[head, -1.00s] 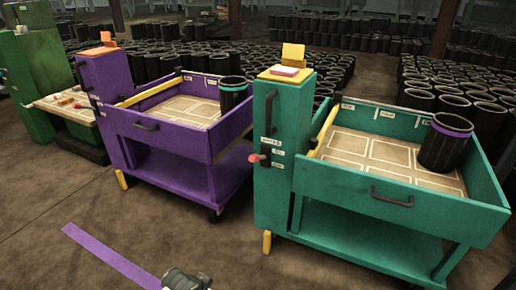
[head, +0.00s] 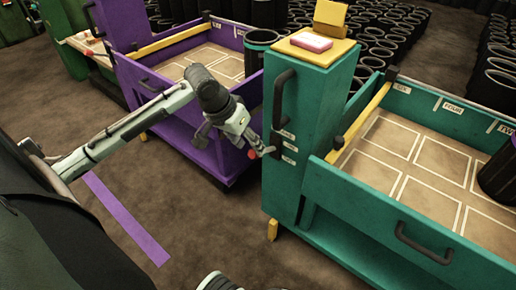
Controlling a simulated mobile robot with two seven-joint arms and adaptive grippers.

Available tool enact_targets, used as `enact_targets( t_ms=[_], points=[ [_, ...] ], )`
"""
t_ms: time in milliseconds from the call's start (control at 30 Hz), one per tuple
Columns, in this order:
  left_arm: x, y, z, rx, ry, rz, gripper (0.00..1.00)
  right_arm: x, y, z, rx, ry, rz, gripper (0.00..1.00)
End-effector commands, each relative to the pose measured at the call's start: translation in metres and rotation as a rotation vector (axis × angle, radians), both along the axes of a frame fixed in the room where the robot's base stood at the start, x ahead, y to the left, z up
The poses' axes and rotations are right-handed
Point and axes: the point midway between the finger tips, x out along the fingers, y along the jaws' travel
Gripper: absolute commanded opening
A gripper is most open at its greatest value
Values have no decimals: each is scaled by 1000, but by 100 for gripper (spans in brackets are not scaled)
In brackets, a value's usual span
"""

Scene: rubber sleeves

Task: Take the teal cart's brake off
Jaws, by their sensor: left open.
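The teal cart (head: 395,235) stands at the right, with a tall post (head: 320,115) at its left end. A small red knob (head: 251,154) shows at the post's left side, near several white labels (head: 289,148). It appears to be the end of a lever, whose stem is largely hidden by my gripper. My left gripper (head: 238,145) is open, its fingers spread close around the red knob. One dark finger is close to the post's edge. I cannot tell whether it touches the knob or post.
The purple cart (head: 190,150) stands close behind my left arm. A dark vertical handle (head: 283,98) juts from the teal post, and another handle (head: 424,243) from the tray front. A purple strip (head: 125,218) lies on the open floor. Black sleeves crowd the background.

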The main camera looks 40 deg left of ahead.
Motion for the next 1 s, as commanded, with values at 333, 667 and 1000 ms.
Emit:
enact_targets(
  t_ms=[333,667,1000],
  points=[
    [19,-6,-44,-1,-2,2,46,0,0,0,0,-2,1,40],
    [21,-7,-50,0,-2,-1,46,-2,0,-3,-1,1,2,40],
    [21,-7,-49,0,-2,0,6,-2,0,-2,-1,3,1,40]
  ],
)
